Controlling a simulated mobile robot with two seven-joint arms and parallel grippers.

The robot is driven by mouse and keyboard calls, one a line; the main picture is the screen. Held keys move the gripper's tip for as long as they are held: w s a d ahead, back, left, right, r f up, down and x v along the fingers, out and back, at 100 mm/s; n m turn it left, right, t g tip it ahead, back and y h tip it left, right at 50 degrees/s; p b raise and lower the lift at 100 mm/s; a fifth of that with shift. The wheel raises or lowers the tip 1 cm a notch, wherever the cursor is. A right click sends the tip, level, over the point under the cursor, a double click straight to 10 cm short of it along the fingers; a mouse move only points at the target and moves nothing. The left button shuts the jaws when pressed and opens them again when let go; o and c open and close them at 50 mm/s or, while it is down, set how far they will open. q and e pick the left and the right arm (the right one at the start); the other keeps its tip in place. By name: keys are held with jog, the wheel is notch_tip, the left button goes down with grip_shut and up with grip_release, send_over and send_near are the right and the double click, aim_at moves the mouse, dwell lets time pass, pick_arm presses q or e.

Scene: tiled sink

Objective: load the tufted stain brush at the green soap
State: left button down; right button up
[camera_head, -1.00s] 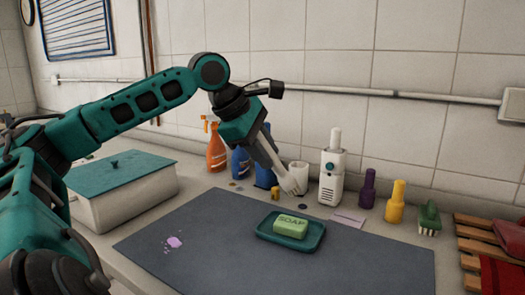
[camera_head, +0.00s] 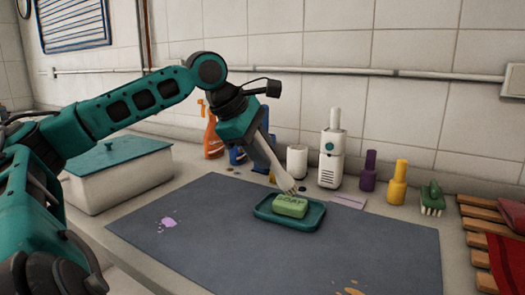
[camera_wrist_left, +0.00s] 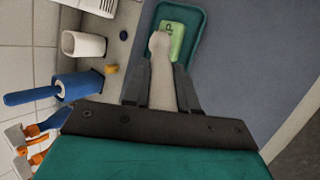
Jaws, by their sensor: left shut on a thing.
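The green soap (camera_head: 289,206) lies in a teal dish (camera_head: 262,209) on the grey mat. My left gripper (camera_head: 266,158) points down and is shut on the pale brush (camera_head: 287,184). The brush's lower end is at the back edge of the soap in the head view. In the left wrist view my gripper (camera_wrist_left: 162,84) has the brush (camera_wrist_left: 160,62) between its fingers, and the brush overlaps the soap (camera_wrist_left: 176,38). I cannot tell whether they touch. My right gripper is out of view.
The mat (camera_head: 200,235) has a purple stain (camera_head: 168,222) and an orange stain (camera_head: 352,290). Behind it stand a white cup (camera_head: 297,161), a white device (camera_head: 331,160), purple (camera_head: 369,171) and yellow bottles (camera_head: 398,183), and a green brush (camera_head: 432,199). A lidded box (camera_head: 120,180) is left.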

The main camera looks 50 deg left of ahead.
aim_at(262, 138)
pick_arm(q)
jog(key=shift+f+b, duration=0.75)
jog(key=shift+f, duration=0.05)
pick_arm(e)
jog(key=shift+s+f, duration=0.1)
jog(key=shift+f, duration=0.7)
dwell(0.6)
pick_arm(q)
notch_tip(262, 138, up, 4)
jog(key=p, duration=0.3)
jog(key=shift+f+p, duration=0.2)
jog(key=shift+p, duration=0.15)
jog(key=shift+r+p, duration=0.7)
notch_tip(262, 138, up, 2)
jog(key=shift+p, duration=1)
jog(key=shift+r, duration=0.1)
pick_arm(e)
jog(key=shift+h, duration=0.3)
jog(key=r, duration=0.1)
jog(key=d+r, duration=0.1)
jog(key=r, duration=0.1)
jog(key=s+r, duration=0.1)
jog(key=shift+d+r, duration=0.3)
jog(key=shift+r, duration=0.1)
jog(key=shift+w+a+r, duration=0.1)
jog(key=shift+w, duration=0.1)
